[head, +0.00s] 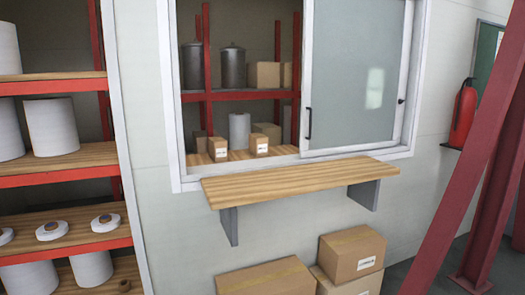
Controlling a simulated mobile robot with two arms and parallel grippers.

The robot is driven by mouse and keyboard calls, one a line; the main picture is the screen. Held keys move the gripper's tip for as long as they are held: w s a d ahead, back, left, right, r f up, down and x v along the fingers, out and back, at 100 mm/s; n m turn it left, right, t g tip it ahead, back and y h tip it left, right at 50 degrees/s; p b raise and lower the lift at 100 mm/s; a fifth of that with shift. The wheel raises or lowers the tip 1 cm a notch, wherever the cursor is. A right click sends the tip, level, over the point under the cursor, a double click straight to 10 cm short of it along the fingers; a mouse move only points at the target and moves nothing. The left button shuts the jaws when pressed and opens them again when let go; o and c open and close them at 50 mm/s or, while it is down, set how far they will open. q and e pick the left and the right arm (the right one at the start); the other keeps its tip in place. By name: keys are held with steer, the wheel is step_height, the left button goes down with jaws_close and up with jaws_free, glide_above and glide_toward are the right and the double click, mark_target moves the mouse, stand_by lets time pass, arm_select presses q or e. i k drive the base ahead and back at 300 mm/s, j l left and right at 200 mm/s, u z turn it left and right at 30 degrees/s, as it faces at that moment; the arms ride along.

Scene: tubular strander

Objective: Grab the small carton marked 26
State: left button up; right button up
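Two small cartons with white labels stand behind the window opening, on a wooden surface. The left small carton (217,149) and the right small carton (259,145) stand a little apart. Their labels are too small to read, so I cannot tell which one is marked 26. Neither of my grippers is in view.
A wooden counter (300,179) juts out below the window. The sliding glass pane (352,80) covers the right half; the left half is open. Larger cartons (351,254) are stacked below. A red rack (60,174) stands left, a red beam (465,150) right.

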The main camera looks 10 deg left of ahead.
mark_target(218, 146)
steer(key=i+l+u, duration=0.2)
steer(key=i, duration=0.35)
steer(key=i+l+u, duration=0.2)
steer(key=i, duration=0.3)
